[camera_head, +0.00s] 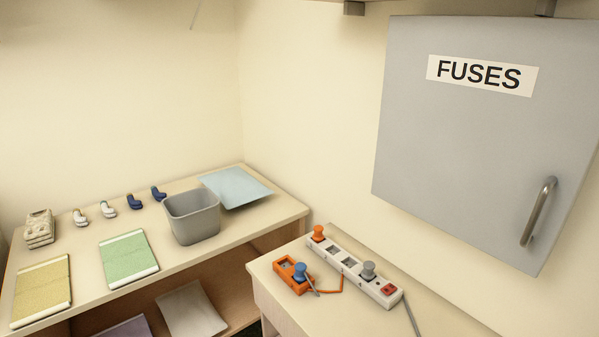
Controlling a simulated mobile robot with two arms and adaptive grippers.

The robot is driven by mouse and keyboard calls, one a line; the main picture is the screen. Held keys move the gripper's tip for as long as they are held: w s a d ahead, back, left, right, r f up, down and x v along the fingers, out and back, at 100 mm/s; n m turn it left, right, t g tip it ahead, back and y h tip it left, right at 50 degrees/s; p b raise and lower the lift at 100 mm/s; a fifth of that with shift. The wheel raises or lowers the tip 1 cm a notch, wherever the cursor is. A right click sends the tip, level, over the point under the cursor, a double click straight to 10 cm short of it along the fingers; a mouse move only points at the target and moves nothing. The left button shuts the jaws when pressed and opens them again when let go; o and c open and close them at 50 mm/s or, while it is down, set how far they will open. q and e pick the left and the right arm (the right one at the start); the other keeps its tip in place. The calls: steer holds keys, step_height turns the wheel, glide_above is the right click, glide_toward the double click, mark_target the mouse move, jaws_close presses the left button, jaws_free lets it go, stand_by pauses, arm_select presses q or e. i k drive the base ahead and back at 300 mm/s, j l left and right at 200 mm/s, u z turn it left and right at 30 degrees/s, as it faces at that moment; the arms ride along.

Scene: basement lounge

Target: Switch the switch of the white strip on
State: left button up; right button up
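The white strip (352,268) lies on the small table below the fuse cabinet. An orange plug (318,233) sits at its far end and a grey plug (368,271) near its close end. Its red switch (389,290) is at the near right end, beside the grey cable. Whether the switch is on or off is too small to tell. Neither of my grippers is in view.
A grey wall cabinet (450,150) marked FUSES hangs over the table's right side. On the left shelf (75,290) are a grey bin (192,217), folded cloths and several small objects. The small table's right part (440,310) is mostly clear.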

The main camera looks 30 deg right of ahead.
mark_target(389, 288)
steer(key=z, duration=1.7)
steer(key=i+l+u, duration=0.1)
steer(key=u, duration=0.25)
